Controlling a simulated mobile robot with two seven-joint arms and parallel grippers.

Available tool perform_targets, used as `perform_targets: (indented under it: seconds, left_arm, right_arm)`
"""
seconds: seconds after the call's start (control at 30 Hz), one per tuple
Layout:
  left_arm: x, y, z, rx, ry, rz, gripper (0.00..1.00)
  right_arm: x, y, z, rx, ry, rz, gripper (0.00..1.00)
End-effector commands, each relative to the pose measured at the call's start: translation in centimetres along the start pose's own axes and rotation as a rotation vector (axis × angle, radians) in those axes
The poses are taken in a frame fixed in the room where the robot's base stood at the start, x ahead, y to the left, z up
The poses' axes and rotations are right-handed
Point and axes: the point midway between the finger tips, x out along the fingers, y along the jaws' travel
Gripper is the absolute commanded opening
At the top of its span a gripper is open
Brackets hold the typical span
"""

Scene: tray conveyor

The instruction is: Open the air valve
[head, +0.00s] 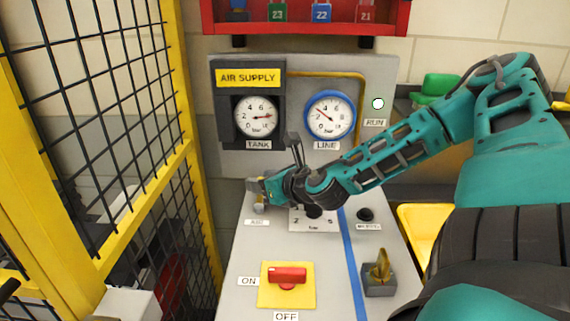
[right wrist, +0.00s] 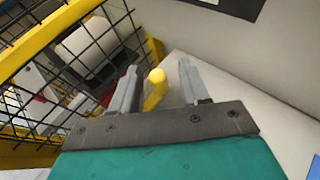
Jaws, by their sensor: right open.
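My right gripper (head: 257,195) is over the left side of the sloping grey panel, just above a small label that seems to read AIR. In the right wrist view its two grey fingers (right wrist: 157,90) are open, with a yellow lever (right wrist: 154,93) standing between them. The lever has a rounded tip, and I see a gap on both sides of it. In the head view the gripper mostly hides this lever. The TANK gauge (head: 256,116) and the blue-rimmed LINE gauge (head: 329,115) are on the upright panel under the AIR SUPPLY sign (head: 248,78).
A red switch handle (head: 287,274) lies level on a yellow plate marked ON and OFF. A brass lever (head: 380,266) stands on a grey block to the right. A black knob (head: 365,214) is above it. A yellow-framed mesh fence (head: 190,180) runs close along the left.

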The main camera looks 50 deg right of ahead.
Motion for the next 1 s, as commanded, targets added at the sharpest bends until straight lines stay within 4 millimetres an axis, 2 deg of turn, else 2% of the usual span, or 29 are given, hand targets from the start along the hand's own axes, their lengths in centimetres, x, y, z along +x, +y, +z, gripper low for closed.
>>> perform_targets:
  seconds: [0.03, 0.17, 0.23, 0.47, 0.8, 1.0]
  left_arm:
    - [-0.6, 0.0, -0.9, 0.000, 0.000, 0.000, 0.43]
    - [-1.5, -0.1, -2.2, 0.000, 0.000, 0.000, 0.43]
    - [-0.9, 0.0, -1.5, 0.000, 0.007, 0.000, 0.43]
    - [-0.5, 0.0, -0.7, -0.001, 0.001, 0.000, 0.43]
    - [-0.8, 0.0, -1.4, 0.000, 0.002, 0.000, 0.43]
    - [-0.8, -0.1, -1.6, 0.000, 0.005, -0.001, 0.43]
  right_arm:
    - [-0.7, 0.0, 0.7, 0.002, -0.003, 0.000, 0.45]
    - [-2.1, 0.2, 0.8, 0.005, -0.003, 0.004, 0.45]
    - [-2.3, 0.5, 0.1, -0.006, -0.004, 0.010, 0.45]
    - [-4.2, 0.1, 0.2, -0.004, -0.004, 0.003, 0.45]
    - [-9.2, 0.1, 0.2, -0.003, -0.003, 0.002, 0.45]
    - [-11.2, 0.1, 0.1, -0.002, -0.002, 0.002, 0.45]
